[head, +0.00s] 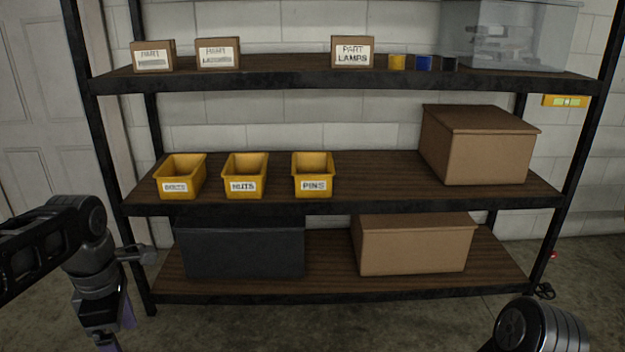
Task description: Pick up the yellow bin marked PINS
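The yellow bin marked PINS (313,174) stands upright on the middle shelf, near its front edge. It is the rightmost of three yellow bins and looks empty. My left arm comes in at the lower left, in front of the shelf unit's left post and well apart from the bin.
Yellow bins marked NUTS (245,176) and BOLTS (180,177) stand left of the PINS bin. A large brown box (478,145) is at the right of the middle shelf (375,178), with bare shelf between. The upper shelf (280,78) overhangs. Below are a dark bin (245,251) and a brown box (412,249).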

